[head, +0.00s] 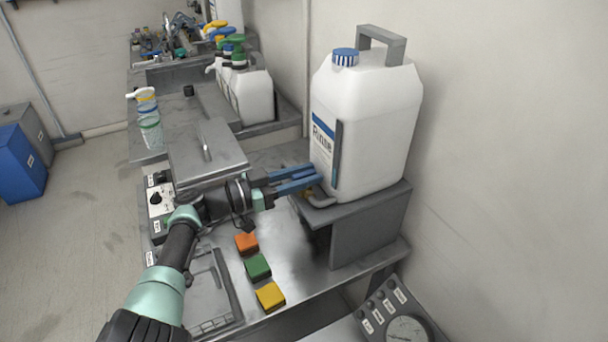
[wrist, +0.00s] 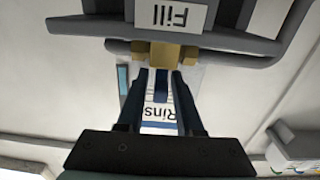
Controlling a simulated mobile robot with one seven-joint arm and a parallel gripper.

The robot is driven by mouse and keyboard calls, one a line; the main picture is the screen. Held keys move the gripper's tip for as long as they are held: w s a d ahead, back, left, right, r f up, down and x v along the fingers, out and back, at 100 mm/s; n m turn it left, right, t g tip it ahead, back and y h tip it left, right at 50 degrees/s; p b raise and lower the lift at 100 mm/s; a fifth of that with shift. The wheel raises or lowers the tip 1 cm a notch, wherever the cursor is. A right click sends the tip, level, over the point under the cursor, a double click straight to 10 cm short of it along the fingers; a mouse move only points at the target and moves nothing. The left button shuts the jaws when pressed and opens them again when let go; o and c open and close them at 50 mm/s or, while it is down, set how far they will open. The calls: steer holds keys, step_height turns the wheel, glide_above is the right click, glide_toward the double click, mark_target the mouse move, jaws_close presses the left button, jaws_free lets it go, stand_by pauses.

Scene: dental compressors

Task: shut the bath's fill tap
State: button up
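The fill tap shows in the wrist view as a brass body (wrist: 166,52) with a dark blue lever (wrist: 161,86), under a plate reading "Fill" (wrist: 170,15). In the head view a little of its brass (head: 307,193) shows below my fingers, beside a grey spout (head: 322,198) at the foot of the white "Rinse" canister (head: 365,125). My gripper (head: 318,175) points at the tap with its blue fingers apart. In the wrist view its fingers (wrist: 159,75) stand on both sides of the lever; I cannot tell whether they touch it. The lidded bath (head: 220,165) is behind my wrist.
The canister stands on a grey raised stand (head: 370,225) by the wall. Orange (head: 246,242), green (head: 257,266) and yellow (head: 270,296) blocks lie on the steel bench below my gripper. A gauge panel (head: 405,325) is at the lower right. Several bottles stand farther back.

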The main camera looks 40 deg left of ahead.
steer(key=shift+o, duration=0.5)
steer(key=shift+s+a, duration=0.15)
steer(key=shift+s, duration=0.1)
steer(key=v, duration=1.2)
steer(key=shift+s+p, duration=0.2)
steer(key=shift+p, duration=0.15)
steer(key=shift+a, duration=0.1)
